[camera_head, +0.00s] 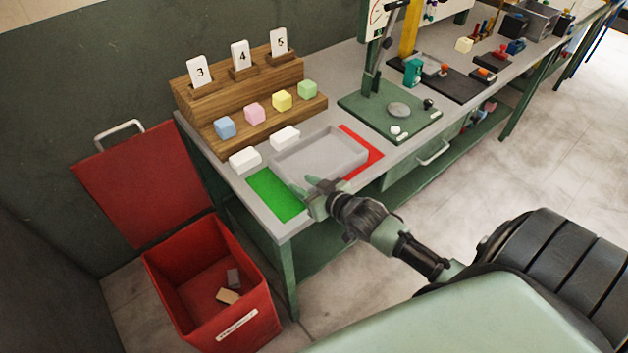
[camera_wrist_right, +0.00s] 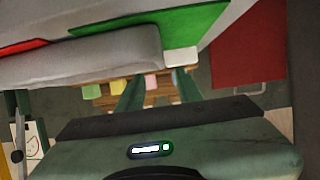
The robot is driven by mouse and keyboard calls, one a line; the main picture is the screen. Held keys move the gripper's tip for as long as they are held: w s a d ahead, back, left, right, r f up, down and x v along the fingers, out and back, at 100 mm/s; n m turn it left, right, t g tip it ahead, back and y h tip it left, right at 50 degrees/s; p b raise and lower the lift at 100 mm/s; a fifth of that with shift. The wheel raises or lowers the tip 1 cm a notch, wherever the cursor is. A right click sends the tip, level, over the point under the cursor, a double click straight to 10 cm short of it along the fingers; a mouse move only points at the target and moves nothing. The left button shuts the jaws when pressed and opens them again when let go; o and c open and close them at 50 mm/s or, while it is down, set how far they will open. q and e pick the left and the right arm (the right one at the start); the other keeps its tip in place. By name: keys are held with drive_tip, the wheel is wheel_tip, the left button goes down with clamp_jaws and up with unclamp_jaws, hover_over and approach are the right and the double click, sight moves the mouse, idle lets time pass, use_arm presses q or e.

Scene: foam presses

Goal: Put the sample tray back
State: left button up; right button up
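The sample tray (camera_head: 323,150) is a shallow, empty grey tray on the bench. It lies between a green patch (camera_head: 273,194) and a red patch (camera_head: 364,155), covering part of the red one. My right gripper (camera_head: 309,188) is at the tray's near left corner in the head view. In the right wrist view, the tray wall (camera_wrist_right: 90,68) fills the upper left. There the two fingers of the right gripper (camera_wrist_right: 158,88) stand apart, with no object clearly held between them. Whether a finger touches the tray cannot be told. My left gripper is not in view.
White blocks (camera_head: 285,137) (camera_head: 244,158) lie behind the tray. A wooden stepped rack (camera_head: 240,90) holds coloured cubes and number cards. A green press base (camera_head: 389,112) stands to the right. A red bin (camera_head: 211,285) with its lid open stands on the floor at left.

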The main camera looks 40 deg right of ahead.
drive_tip(key=shift+v, duration=2.35)
drive_tip(key=shift+w, duration=0.1)
